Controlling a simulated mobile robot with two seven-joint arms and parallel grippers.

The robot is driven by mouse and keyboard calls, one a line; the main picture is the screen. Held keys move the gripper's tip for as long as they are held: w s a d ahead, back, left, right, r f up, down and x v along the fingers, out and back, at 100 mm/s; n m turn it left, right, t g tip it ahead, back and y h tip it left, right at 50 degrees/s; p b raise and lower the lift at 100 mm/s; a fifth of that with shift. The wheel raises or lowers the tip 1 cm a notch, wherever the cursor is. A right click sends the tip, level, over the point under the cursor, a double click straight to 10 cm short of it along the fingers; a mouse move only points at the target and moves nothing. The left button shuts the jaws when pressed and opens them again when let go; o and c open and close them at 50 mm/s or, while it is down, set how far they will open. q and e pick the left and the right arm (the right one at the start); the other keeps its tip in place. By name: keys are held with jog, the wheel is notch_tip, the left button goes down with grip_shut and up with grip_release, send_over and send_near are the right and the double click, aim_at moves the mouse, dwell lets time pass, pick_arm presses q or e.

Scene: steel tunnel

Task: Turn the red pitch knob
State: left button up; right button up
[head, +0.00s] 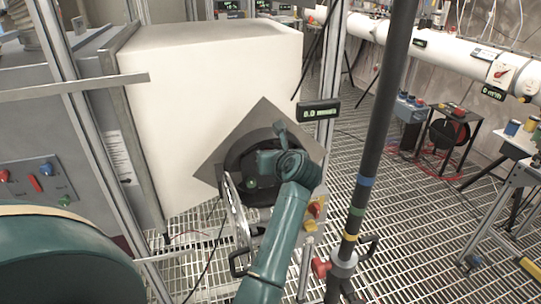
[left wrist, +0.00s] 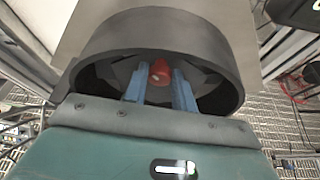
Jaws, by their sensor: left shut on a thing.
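In the left wrist view, a small red knob (left wrist: 161,71) sits between the two blue fingers of my left gripper (left wrist: 159,82), inside a dark round collar (left wrist: 155,30). The fingers are shut on the knob from both sides. In the head view, my teal left arm reaches up to the dark round opening (head: 238,158) in a grey diamond-shaped plate (head: 263,112). The fingers and knob are hidden there behind my wrist. My right gripper is in neither view.
A large white box (head: 205,70) stands behind the plate. A dark pole with coloured bands (head: 372,130) rises close on the right. A small display (head: 319,112) reads about 0.0. Metal frame posts stand on the left; the grated floor at right is partly free.

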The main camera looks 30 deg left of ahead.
pick_arm(q)
jog(key=shift+w+d+m+g+y, duration=0.1)
jog(key=shift+m+g+y, duration=0.5)
jog(key=shift+m, duration=0.6)
jog(key=shift+w+d+m+g+y, duration=0.1)
jog(key=shift+m+g+y, duration=0.3)
jog(key=shift+m+y, duration=0.55)
jog(key=shift+m, duration=0.45)
jog(key=o, duration=1)
jog(key=shift+f, duration=0.1)
jog(key=shift+h, duration=0.25)
